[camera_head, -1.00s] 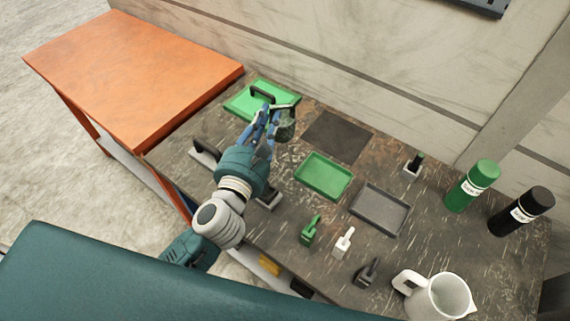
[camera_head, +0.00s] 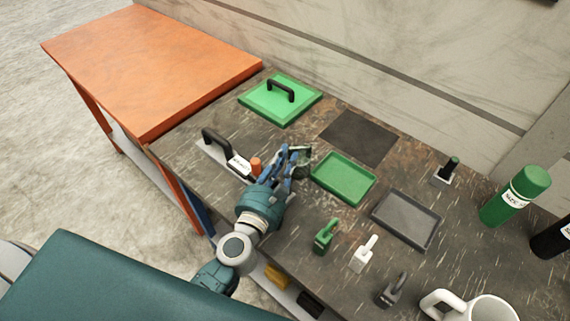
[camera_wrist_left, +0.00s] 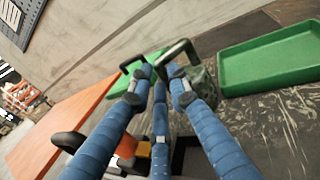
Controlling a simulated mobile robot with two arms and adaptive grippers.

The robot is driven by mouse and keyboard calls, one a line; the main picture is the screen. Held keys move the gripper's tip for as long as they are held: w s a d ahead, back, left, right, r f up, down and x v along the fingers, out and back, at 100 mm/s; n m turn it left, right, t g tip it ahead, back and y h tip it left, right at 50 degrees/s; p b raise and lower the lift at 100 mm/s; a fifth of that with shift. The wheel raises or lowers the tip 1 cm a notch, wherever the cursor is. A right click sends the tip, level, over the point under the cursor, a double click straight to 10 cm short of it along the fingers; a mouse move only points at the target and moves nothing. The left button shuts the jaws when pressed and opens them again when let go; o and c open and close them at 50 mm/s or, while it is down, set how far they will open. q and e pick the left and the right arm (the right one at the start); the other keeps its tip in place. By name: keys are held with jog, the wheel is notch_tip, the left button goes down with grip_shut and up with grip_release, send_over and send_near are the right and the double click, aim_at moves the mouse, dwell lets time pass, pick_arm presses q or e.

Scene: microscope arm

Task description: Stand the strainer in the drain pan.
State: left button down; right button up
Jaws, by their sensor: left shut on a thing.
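My left gripper (camera_head: 287,165) is shut on the strainer (camera_head: 304,161), a small dark green vessel with a looped handle. In the left wrist view the fingers close around the handle, and the strainer's body (camera_wrist_left: 203,78) hangs beside the right finger. Its underside is hard to see. A shallow green rimmed pan (camera_head: 343,179) lies empty just right of the strainer in the head view. It also shows in the left wrist view (camera_wrist_left: 275,62). A similar grey pan (camera_head: 406,220) lies further right, empty. My right gripper is not in view.
A green panel with a black handle (camera_head: 280,100) lies at the back. A dark square mat (camera_head: 357,138) lies behind the green pan. Small green, white and black handled pieces (camera_head: 362,253) stand in front. A green bottle (camera_head: 515,196) and white jug (camera_head: 472,308) stand right.

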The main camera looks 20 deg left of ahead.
pick_arm(q)
jog(key=shift+f, duration=0.15)
jog(key=c, duration=2)
grip_release()
jog(key=shift+o, duration=0.4)
jog(key=shift+s, duration=0.15)
jog(key=s+b, duration=0.1)
jog(key=s, duration=0.2)
jog(key=s+b, duration=0.2)
jog(key=s, duration=0.2)
jog(key=s+b, duration=0.2)
jog(key=s, duration=0.1)
jog(key=shift+s+a, duration=0.25)
jog(key=shift+s, duration=0.1)
jog(key=shift+s+r, duration=0.25)
jog(key=shift+s, duration=0.3)
